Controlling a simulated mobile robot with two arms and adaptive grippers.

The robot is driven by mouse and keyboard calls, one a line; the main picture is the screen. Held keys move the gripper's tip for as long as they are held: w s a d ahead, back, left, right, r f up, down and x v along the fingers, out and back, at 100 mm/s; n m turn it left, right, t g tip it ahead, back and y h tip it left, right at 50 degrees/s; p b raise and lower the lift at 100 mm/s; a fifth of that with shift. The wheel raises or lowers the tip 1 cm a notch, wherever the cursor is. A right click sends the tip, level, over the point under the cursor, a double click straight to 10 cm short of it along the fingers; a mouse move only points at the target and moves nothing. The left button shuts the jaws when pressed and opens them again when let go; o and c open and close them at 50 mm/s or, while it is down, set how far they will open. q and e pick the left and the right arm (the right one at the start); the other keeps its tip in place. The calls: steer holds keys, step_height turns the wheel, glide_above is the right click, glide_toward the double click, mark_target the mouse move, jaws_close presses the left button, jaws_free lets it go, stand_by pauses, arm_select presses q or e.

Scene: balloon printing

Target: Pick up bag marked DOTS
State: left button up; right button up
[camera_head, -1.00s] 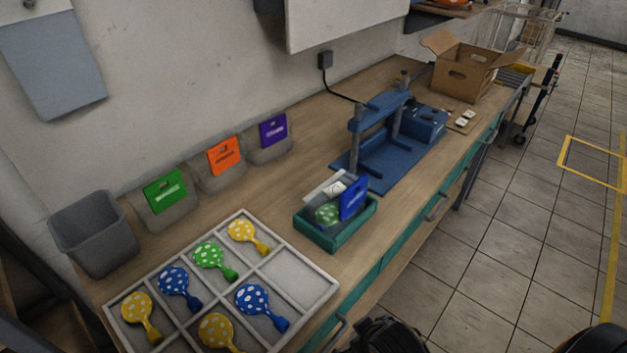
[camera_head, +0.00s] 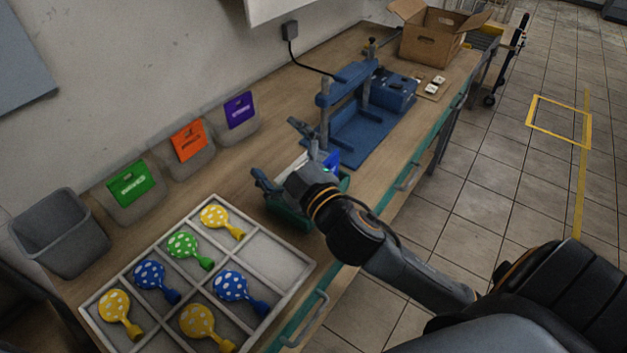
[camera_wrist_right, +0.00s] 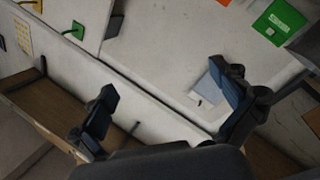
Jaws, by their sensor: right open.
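My right gripper (camera_head: 280,153) is open, its fingers spread above and beside the small green tray (camera_head: 288,214). Its fingers also show apart in the right wrist view (camera_wrist_right: 168,105), with nothing seen between them. A blue bag (camera_head: 333,160) shows in part behind my right wrist, at the tray. My arm hides most of the tray's inside. I cannot read DOTS on any bag. My left gripper is not in view.
A blue press (camera_head: 350,120) stands behind the tray. A divided tray of dotted balloons (camera_head: 285,258) lies at the front. Wall bins carry green (camera_head: 132,183), orange (camera_head: 189,140) and purple (camera_head: 239,109) labels. A grey bin (camera_head: 62,235) stands left; a cardboard box (camera_head: 428,42) is at the back.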

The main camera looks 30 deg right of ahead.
steer(key=s+a+r+n+g+y, duration=0.2)
steer(key=a+r+n+g+y, duration=0.3)
steer(key=n+y, duration=0.5)
steer(key=s+a+r+n+g+y, duration=0.25)
steer(key=a+r+n+y, duration=0.4)
steer(key=n, duration=0.65)
steer(key=n+g+h, duration=0.7)
steer(key=h, duration=0.9)
glide_toward(328, 165)
steer(key=p+x, duration=0.2)
steer(key=x, duration=0.4)
steer(key=shift+w+a+f, duration=0.2)
steer(key=shift+f, duration=0.1)
steer(key=shift+w+a+f+p, duration=0.1)
steer(key=shift+f+p, duration=0.2)
steer(key=shift+f, duration=0.1)
steer(key=shift+n, duration=0.3)
steer(key=p+x, duration=0.2)
steer(key=x, duration=0.2)
steer(key=shift+w+f, duration=0.1)
steer(key=shift+f, duration=0.25)
steer(key=c, duration=0.8)
